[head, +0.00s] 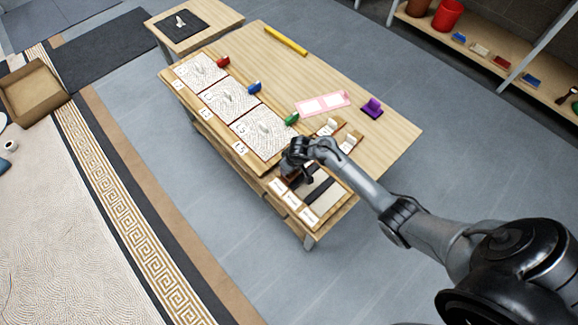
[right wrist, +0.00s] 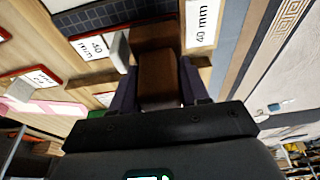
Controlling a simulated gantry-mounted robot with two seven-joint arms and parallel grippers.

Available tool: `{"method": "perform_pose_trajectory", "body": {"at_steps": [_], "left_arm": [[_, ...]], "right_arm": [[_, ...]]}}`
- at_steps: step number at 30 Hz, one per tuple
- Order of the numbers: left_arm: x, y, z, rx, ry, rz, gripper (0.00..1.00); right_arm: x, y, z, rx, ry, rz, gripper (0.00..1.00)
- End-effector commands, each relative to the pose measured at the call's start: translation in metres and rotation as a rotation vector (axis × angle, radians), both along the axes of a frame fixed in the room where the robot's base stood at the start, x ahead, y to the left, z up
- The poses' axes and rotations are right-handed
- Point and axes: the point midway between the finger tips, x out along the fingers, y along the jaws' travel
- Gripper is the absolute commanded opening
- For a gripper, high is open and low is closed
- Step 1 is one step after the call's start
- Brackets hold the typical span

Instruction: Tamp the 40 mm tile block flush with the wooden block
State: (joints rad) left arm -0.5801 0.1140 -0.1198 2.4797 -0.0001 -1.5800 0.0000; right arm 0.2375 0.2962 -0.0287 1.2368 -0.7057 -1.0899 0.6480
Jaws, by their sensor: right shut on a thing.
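My right gripper (right wrist: 160,85) is shut on a brown wooden block (right wrist: 160,75), which sits between its dark fingers in the right wrist view. In the head view my right gripper (head: 290,172) is low over the left end of the labelled tray (head: 325,218). A label reading 40 mm (right wrist: 200,22) lies just beyond the held block. A pale grey block (right wrist: 120,50) stands close beside the left finger, near another 40 mm label (right wrist: 92,47); I cannot tell whether it is the 40 mm tile block. The underside of the held block is hidden. My left gripper is not in view.
Three mosaic panels (head: 262,132) line the table (head: 385,130), with red (head: 222,61), blue (head: 254,87) and green (head: 291,118) pieces beside them. A pink template (head: 323,103), a purple piece (head: 372,107) and a yellow bar (head: 286,40) lie behind. The table's far right is clear.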

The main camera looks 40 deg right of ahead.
Motion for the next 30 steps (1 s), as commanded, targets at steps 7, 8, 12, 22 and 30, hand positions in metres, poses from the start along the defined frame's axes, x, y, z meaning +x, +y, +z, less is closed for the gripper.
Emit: {"method": "perform_pose_trajectory", "body": {"at_steps": [7,8,12,22,30], "left_arm": [[0.0001,0.0001,-0.0004,0.0,-0.001,0.0,0.43],[0.0002,0.0001,-0.0005,0.0,-0.001,0.0,0.43],[0.0001,0.0006,-0.0014,0.002,0.0,-0.001,0.43],[0.0,0.0026,-0.0037,0.011,-0.001,-0.008,0.43],[0.0,0.0025,-0.0055,0.011,-0.002,-0.007,0.43]], "right_arm": [[0.0004,-0.0001,-0.0006,0.0,-0.001,0.0,0.14],[0.0004,-0.0001,-0.0008,0.0,-0.001,0.0,0.14],[0.0005,-0.0001,-0.0024,0.0,-0.001,0.0,0.14],[0.0004,-0.0001,-0.0063,0.0,-0.001,0.0,0.14],[0.0005,-0.0002,-0.0095,0.0,-0.001,0.0,0.14]]}}
